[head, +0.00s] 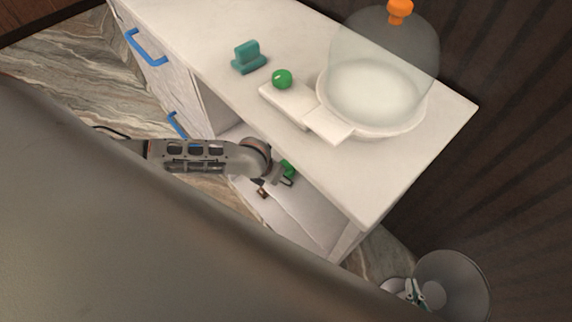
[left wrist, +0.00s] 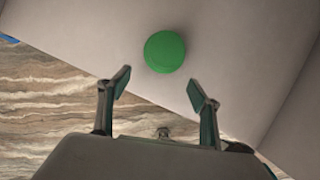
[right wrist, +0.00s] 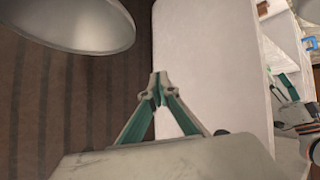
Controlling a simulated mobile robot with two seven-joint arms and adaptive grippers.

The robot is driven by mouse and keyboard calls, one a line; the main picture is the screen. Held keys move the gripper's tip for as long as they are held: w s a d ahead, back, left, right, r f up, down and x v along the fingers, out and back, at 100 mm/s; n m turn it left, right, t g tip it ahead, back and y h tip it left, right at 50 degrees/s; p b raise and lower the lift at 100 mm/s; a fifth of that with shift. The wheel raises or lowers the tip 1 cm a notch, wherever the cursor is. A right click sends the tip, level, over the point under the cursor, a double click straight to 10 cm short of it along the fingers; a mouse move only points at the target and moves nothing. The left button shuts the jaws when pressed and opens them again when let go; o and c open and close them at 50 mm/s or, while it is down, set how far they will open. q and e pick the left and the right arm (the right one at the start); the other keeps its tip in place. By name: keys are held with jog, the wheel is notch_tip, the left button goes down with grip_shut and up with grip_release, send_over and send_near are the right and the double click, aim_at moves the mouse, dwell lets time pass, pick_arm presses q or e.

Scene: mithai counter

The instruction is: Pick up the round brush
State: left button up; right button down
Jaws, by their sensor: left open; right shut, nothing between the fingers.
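A round green thing (left wrist: 165,52), probably the top of the round brush, stands on a pale shelf surface in the left wrist view. In the head view a bit of bright green (head: 289,168) shows beside my left gripper (head: 272,180), inside the open cabinet bay. My left gripper (left wrist: 159,82) is open, and the green thing is just beyond its fingertips, not between them. My right gripper (head: 413,292) is shut and empty, off the cabinet's near right end. It also shows shut in the right wrist view (right wrist: 158,88), over the white counter's edge.
The white counter (head: 400,160) holds a teal block-shaped thing (head: 248,57), a white device with a green knob (head: 282,78), and a dish under a clear dome (head: 385,50) with an orange knob. The shelf's walls are close.

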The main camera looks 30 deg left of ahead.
aim_at(286, 165)
pick_arm(q)
jog(key=shift+w, duration=0.55)
jog(key=w, duration=0.1)
jog(key=w+b, duration=0.1)
jog(key=w, duration=0.2)
jog(key=shift+w+d+f, duration=0.15)
jog(key=shift+d+f, duration=0.05)
jog(key=shift+f, duration=0.45)
jog(key=shift+w, duration=0.2)
jog(key=shift+r, duration=0.1)
jog(key=c, duration=1.2)
